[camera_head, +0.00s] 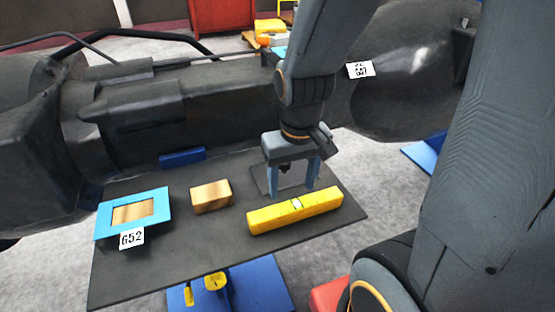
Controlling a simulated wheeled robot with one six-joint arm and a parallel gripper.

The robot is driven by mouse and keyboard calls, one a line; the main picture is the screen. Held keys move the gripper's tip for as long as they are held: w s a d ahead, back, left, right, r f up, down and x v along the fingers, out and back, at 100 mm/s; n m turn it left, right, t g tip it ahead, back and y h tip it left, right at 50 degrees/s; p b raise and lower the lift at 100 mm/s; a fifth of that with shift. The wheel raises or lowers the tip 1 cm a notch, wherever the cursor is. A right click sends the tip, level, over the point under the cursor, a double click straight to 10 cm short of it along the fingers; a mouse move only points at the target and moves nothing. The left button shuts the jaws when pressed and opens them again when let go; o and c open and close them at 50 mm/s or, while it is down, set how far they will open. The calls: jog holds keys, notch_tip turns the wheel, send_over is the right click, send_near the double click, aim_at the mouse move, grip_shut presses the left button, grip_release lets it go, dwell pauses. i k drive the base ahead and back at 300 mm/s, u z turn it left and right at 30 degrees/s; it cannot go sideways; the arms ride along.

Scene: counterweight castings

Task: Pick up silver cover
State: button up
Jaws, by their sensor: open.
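A flat, dull grey piece (261,181), which looks like the silver cover, lies on the dark table (190,255) toward its back right. It is partly hidden by my gripper. My gripper (292,191) is open and points down over this piece, with its two fingers spread apart. The view does not show clearly whether the fingertips touch it or stand a little above it. Nothing is held between the fingers.
A yellow level (265,217) lies just in front of my gripper. Large dark castings (220,95) stand close behind the table.

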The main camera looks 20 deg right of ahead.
aim_at(293, 175)
jog(key=z, duration=1.05)
jog(key=k, duration=1.3)
jog(key=u, duration=0.55)
jog(key=i, duration=0.5)
jog(key=z, duration=0.05)
